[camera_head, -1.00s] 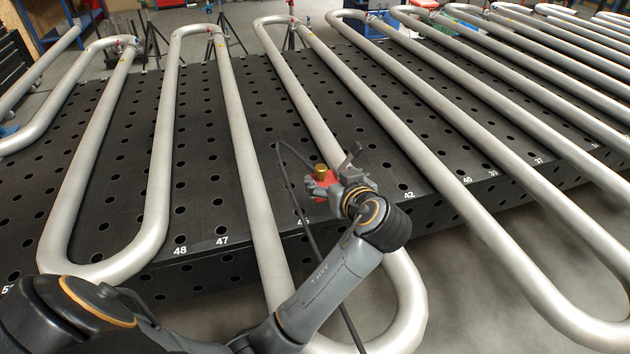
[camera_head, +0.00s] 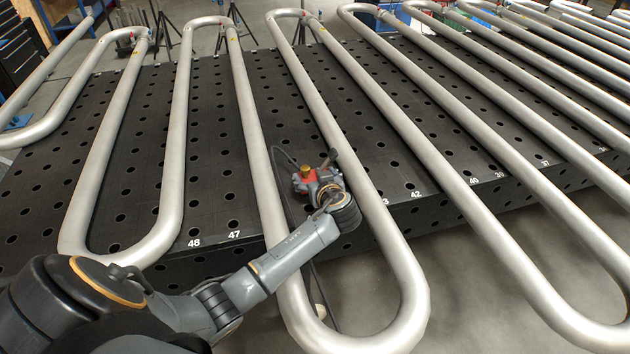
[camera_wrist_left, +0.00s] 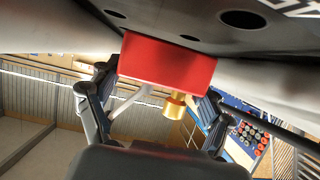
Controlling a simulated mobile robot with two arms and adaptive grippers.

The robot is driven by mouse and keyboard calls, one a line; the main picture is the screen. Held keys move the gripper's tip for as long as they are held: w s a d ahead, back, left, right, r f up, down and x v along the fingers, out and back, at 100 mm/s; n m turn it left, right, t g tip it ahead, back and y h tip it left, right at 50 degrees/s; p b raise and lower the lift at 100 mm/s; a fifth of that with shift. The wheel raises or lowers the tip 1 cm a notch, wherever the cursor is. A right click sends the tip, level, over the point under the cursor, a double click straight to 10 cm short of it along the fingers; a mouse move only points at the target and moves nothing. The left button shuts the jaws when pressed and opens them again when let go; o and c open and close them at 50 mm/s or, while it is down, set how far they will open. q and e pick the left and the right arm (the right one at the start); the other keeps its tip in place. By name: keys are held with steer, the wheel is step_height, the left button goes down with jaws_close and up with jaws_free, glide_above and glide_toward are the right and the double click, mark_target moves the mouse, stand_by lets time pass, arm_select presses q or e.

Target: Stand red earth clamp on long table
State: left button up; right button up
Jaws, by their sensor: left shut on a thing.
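The red earth clamp (camera_head: 307,184) has a brass-coloured knob on top and a dark cable running from it. My left gripper (camera_head: 318,182) is shut on it, over the front part of the long black perforated table (camera_head: 220,200), between the two legs of a silver coil. In the left wrist view the red clamp (camera_wrist_left: 168,62) shows as a red block with its brass stud between the two fingers of my left gripper (camera_wrist_left: 152,110). The dark table surface (camera_wrist_left: 200,18) is close to the block there; I cannot tell whether they touch. My right gripper is not in view.
Silver serpentine pipe coils (camera_head: 262,170) lie across the table, several of them reaching past its front edge. A coil leg (camera_head: 350,190) runs close on the right of the clamp. Numbers are marked along the front edge. Tripod stands (camera_head: 233,25) stand behind the table.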

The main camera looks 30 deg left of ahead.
arm_select(q)
steer(key=shift+f, duration=0.85)
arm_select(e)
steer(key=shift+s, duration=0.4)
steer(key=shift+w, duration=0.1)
arm_select(q)
steer(key=shift+f, duration=0.15)
steer(key=o, duration=1.8)
steer(key=shift+s+d, duration=0.1)
steer(key=shift+c, duration=0.2)
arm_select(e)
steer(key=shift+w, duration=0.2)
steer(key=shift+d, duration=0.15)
